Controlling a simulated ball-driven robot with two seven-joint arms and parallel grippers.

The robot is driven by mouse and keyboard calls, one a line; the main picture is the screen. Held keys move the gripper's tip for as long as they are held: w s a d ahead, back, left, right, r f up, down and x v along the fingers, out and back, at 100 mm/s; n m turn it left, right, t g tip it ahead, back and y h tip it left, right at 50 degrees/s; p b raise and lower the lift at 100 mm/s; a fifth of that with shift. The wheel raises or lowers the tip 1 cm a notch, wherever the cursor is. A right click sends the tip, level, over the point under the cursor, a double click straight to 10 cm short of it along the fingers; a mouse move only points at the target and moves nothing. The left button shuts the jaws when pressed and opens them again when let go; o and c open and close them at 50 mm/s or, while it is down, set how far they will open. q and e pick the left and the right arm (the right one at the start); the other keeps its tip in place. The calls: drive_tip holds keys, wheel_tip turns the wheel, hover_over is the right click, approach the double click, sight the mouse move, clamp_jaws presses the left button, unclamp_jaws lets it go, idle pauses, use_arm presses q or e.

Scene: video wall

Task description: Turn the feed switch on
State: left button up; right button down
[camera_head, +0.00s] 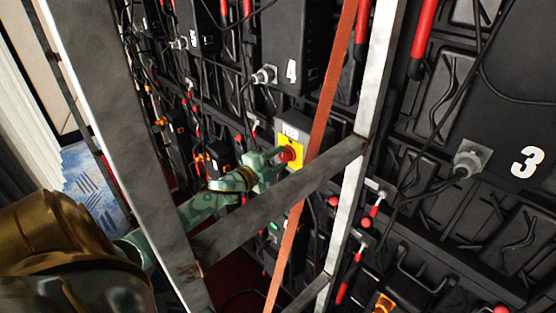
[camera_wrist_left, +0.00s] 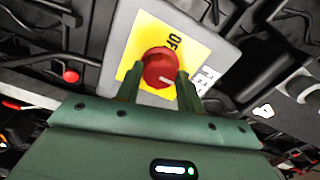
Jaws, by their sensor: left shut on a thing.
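The feed switch is a red round knob (camera_head: 287,154) on a yellow plate (camera_head: 299,150), under a white label that starts with "FEE" in the wrist view. My left gripper (camera_head: 278,157) reaches in from the left, behind the metal frame, and is at the knob. In the left wrist view the red knob (camera_wrist_left: 160,68) sits between the two green fingers of my left gripper (camera_wrist_left: 159,85), which are shut on it. The word OFF shows on the yellow plate (camera_wrist_left: 130,52) above the knob. My right gripper is not in view.
A grey metal frame stands before the wall, with a left post (camera_head: 118,130), a cross bar (camera_head: 270,205) and a right post (camera_head: 362,120). An orange strap (camera_head: 325,110) runs down just right of the switch. Black numbered panels (camera_head: 500,140) and loose cables surround it.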

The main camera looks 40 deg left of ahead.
use_arm(q)
drive_tip(key=shift+f, duration=0.1)
drive_tip(key=o, duration=1)
drive_tip(key=shift+s, duration=0.1)
drive_tip(key=s+a, duration=0.1)
drive_tip(key=s, duration=1.5)
drive_tip(key=shift+a, duration=0.15)
